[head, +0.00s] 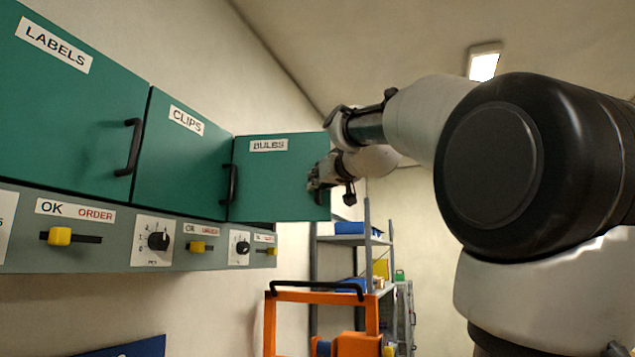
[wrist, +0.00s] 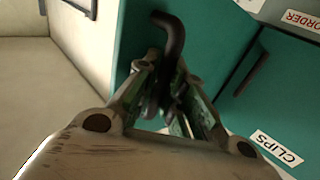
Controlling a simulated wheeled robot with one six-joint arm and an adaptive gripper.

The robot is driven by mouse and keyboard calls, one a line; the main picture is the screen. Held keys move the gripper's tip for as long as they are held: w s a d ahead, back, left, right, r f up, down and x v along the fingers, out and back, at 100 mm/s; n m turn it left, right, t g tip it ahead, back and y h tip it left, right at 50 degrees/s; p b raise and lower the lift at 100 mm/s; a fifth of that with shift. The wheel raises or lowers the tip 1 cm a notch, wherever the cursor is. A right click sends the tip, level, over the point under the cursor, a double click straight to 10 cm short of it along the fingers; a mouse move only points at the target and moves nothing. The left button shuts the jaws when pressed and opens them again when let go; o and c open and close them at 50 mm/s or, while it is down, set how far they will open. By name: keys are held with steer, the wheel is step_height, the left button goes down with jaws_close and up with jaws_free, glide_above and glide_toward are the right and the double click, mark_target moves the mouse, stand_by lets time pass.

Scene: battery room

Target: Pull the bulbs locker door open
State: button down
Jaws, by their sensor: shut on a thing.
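The green bulbs locker door (head: 275,185) is at the end of the row in the head view, with its BULBS label near the top. It stands out at an angle to the neighbouring doors, so it looks partly open, swung out on its left side. My gripper (head: 318,181) is at its right edge. In the wrist view my gripper (wrist: 168,98) is shut on the dark curved handle (wrist: 172,32) of the door. The handle's upper bend shows above the fingers; the rest is hidden by them. The locker's inside is not visible.
The clips door (head: 185,155) and labels door (head: 75,95) are shut, each with a black handle. A grey panel (head: 115,245) with yellow sliders and knobs runs below. An orange cart (head: 320,297) stands underneath, and a shelf rack (head: 352,240) is behind.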

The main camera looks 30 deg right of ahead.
steer(key=shift+f, duration=0.1)
steer(key=c, duration=1.5)
jaws_free()
steer(key=shift+s+a, duration=0.2)
steer(key=shift+s, duration=1.8)
steer(key=shift+s+a, duration=0.2)
steer(key=shift+s, duration=1.8)
steer(key=shift+s+a, duration=0.2)
steer(key=shift+s, duration=1.8)
steer(key=shift+c, duration=0.3)
